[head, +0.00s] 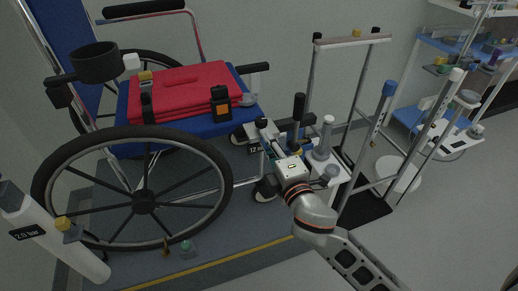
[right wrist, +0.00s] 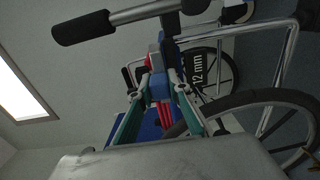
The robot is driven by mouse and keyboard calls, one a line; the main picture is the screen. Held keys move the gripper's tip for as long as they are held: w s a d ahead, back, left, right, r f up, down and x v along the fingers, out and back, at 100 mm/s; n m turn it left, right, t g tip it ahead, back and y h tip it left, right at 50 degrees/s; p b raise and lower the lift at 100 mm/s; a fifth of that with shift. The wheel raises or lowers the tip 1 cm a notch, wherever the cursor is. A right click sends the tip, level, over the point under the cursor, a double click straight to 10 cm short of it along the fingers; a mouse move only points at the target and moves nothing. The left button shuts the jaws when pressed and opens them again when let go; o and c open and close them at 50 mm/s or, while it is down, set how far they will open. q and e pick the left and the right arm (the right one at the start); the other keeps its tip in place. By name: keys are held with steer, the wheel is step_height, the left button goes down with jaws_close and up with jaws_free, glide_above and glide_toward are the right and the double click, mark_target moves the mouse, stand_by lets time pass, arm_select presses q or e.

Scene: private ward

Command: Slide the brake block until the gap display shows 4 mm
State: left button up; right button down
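The gap display (right wrist: 197,73) is a black plate reading 12 mm in the right wrist view. A small blue block (right wrist: 160,88), which looks like the brake block, sits beside it. My right gripper (right wrist: 162,80) has its teal fingers drawn in on both sides of this block and looks shut on it. In the head view my right gripper (head: 268,142) is at the front of the wheelchair (head: 143,207), right of the large wheel. There the block is mostly hidden by the gripper. My left gripper is not in view.
A folded red blanket (head: 180,95) lies on the wheelchair's blue seat. A metal frame with a white base and a grey bottle (head: 324,138) stands close to the right of my gripper. A shelf trolley (head: 455,75) is further right. Floor at the lower right is free.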

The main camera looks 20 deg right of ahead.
stand_by(0.5)
steer(key=shift+a, duration=0.5)
stand_by(0.6)
steer(key=shift+f, duration=0.1)
stand_by(0.5)
steer(key=c, duration=2.3)
jaws_free()
steer(key=o, duration=0.7)
steer(key=shift+d, duration=0.1)
